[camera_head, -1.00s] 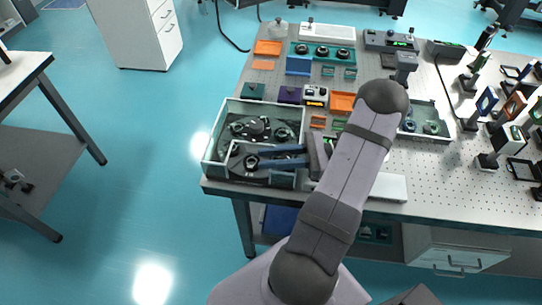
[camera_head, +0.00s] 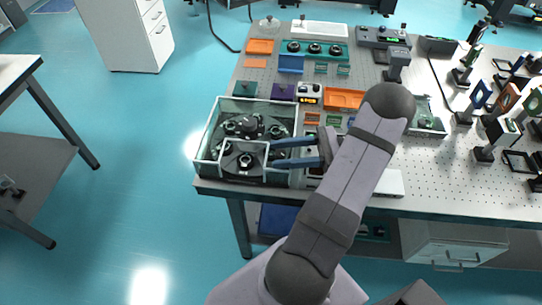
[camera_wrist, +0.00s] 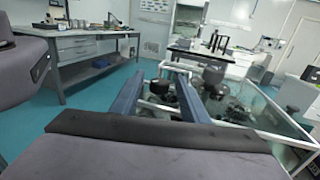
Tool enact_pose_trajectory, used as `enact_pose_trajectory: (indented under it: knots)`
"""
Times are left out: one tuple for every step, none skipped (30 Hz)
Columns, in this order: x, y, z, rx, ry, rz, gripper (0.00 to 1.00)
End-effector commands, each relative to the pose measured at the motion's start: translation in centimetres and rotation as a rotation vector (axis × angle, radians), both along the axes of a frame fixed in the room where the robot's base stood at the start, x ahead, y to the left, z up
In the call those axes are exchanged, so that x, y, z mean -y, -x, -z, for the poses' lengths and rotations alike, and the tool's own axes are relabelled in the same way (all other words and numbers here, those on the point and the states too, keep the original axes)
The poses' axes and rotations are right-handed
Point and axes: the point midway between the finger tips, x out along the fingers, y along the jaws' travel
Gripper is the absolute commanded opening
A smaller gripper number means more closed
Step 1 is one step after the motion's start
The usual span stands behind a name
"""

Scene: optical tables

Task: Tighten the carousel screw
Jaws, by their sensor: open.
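A glass-walled box (camera_head: 207,150) stands at the table's front left corner. Inside it is a dark carousel (camera_head: 228,126) with several black round parts; these also show in the wrist view, partly behind a finger. A smaller clear-walled front compartment holds a dark disc with a black knob (camera_head: 246,160) at its middle. I cannot tell which part is the carousel screw. My gripper (camera_head: 272,153) is open and empty, its two blue fingers level and pointing left. Their tips are at the box's right side, apart from the knob. The fingers also show in the wrist view (camera_wrist: 158,82).
Small green, purple and orange parts and a small box with an orange display (camera_head: 309,93) sit behind the glass box. Optics on posts (camera_head: 485,152) fill the table's right side. The perforated tabletop (camera_head: 445,165) is partly bare. Open floor lies to the left.

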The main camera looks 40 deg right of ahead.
Motion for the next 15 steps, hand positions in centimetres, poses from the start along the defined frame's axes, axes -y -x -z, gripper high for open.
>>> enact_pose_trajectory:
  knots:
    - [0.6,0.3,0.2,0.002,0.001,0.001,0.41]
    - [0.9,0.5,0.2,0.001,0.002,0.001,0.41]
    - [1.2,0.7,0.2,0.001,0.001,0.001,0.41]
    - [1.4,0.9,0.2,0.001,0.001,0.000,0.41]
    - [1.6,1.0,0.1,0.001,0.001,0.000,0.41]
    - [1.8,1.1,0.1,0.001,0.000,0.000,0.41]
    - [1.9,1.2,0.1,0.001,-0.001,-0.001,0.41]
    - [2.0,1.2,0.1,0.001,-0.001,-0.001,0.41]
    - [2.1,1.3,0.0,0.001,-0.001,-0.001,0.41]
    - [2.1,1.3,0.0,0.001,-0.001,-0.001,0.41]
    - [2.1,1.3,0.0,0.001,-0.001,-0.001,0.41]
    - [2.1,1.3,0.0,0.001,-0.001,-0.001,0.41]
    - [2.1,1.3,0.0,0.001,-0.001,-0.001,0.41]
    - [2.1,1.3,0.0,0.001,-0.001,-0.001,0.41]
    - [2.1,1.3,0.0,0.001,-0.001,-0.001,0.41]
